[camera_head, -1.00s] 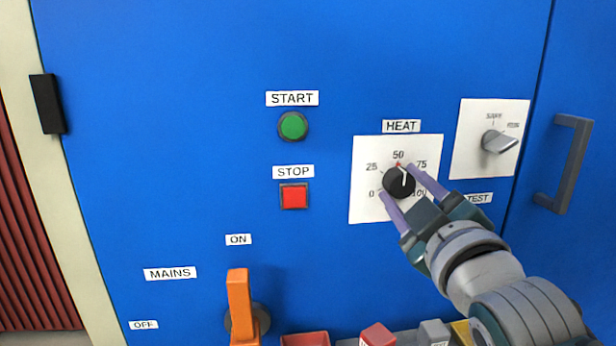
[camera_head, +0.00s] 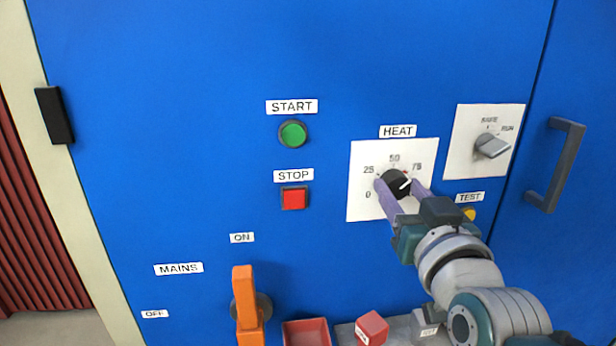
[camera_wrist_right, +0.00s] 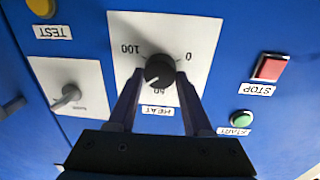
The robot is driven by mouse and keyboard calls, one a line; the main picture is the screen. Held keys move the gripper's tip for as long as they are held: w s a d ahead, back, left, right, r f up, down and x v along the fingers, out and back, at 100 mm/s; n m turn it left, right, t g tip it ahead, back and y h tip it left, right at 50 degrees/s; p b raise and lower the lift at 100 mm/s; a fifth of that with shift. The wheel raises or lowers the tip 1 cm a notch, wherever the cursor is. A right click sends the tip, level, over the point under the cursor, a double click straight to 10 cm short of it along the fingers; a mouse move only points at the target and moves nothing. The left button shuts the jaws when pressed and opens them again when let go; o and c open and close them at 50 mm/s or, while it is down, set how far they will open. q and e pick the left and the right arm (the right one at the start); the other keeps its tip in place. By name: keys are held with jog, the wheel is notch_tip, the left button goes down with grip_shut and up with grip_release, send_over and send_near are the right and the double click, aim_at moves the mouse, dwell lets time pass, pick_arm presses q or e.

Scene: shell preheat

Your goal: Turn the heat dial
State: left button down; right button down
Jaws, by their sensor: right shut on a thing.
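The black heat dial (camera_head: 397,184) sits on a white plate (camera_head: 360,209) marked 0, 25, 50 and 75, under the HEAT label. Its white pointer line aims up and right, toward the 75 side. My right gripper (camera_head: 402,188) is shut on the dial, with one purple finger on each side. The right wrist view shows the dial (camera_wrist_right: 159,71) upside down between the fingertips. The 100 mark is hidden in the head view but shows in the wrist view. My left gripper is not in view.
The selector switch (camera_head: 492,146) is at upper right, above the yellow TEST button (camera_head: 468,213). The green START (camera_head: 292,133) and red STOP (camera_head: 294,198) buttons are to the left. An orange mains lever (camera_head: 245,300), red bin (camera_head: 307,333) and door handle (camera_head: 560,165) also stand out.

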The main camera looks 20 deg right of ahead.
jog(key=shift+m, duration=0.8)
jog(key=shift+p, duration=0.3)
jog(key=shift+c, duration=1.6)
grip_release()
jog(key=shift+s+a+r+p, duration=0.1)
jog(key=shift+s+r+p, duration=0.05)
jog(key=shift+s+p, duration=0.25)
jog(key=p+v, duration=0.4)
jog(key=v, duration=0.5)
